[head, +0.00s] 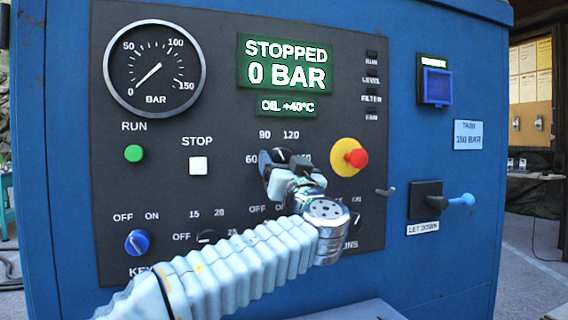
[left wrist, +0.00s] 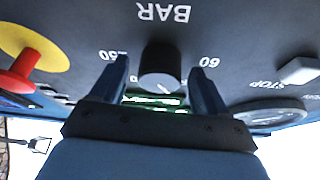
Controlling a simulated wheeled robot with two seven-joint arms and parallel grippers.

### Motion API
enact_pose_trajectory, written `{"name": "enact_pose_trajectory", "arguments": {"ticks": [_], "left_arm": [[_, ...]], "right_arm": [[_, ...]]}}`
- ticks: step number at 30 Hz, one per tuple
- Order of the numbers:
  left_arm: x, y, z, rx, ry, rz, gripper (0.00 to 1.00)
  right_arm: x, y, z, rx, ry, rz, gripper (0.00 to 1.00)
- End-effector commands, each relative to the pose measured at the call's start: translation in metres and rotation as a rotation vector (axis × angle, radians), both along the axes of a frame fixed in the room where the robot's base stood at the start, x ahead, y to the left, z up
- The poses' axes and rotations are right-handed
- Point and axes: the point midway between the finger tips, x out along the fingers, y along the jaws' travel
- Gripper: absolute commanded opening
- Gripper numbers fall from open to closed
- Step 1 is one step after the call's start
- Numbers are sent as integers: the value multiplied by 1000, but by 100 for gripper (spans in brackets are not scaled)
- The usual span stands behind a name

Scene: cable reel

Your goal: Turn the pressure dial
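The pressure dial is a dark round knob, seen in the left wrist view (left wrist: 160,68) with "BAR", "60" and "150" printed around it. My left gripper (head: 283,163) is at the dial in the head view and hides most of it; the labels "60", "90" and "120" show around it. In the left wrist view my left gripper (left wrist: 160,72) has its two fingers apart, one on each side of the knob, with a visible gap at both sides. Whether the fingertips touch the panel I cannot tell. My right gripper is not in view.
The green display (head: 286,64) reads "STOPPED 0 BAR". The round gauge (head: 155,68) points near 0. A red emergency button (head: 356,158) on a yellow disc sits just right of the dial. Also on the panel are a green RUN button (head: 133,153), a white STOP button (head: 198,166) and a blue-tipped let-down lever (head: 462,200).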

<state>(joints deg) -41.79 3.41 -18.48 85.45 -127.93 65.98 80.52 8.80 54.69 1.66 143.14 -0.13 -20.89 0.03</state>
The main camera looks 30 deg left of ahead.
Motion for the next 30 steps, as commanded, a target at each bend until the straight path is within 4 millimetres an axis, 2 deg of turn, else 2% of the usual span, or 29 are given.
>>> {"name": "enact_pose_trajectory", "arguments": {"ticks": [1,9,11,20,30], "left_arm": [[0,0,0,0,0,0,68],[0,0,0,0,0,0,26],[0,0,0,0,0,0,19],[-1,1,-2,26,31,-1,19],[-2,2,-2,172,203,0,19]], "right_arm": [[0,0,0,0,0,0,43],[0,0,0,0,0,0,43],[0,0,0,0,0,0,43],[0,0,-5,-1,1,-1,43],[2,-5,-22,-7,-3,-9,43]]}}
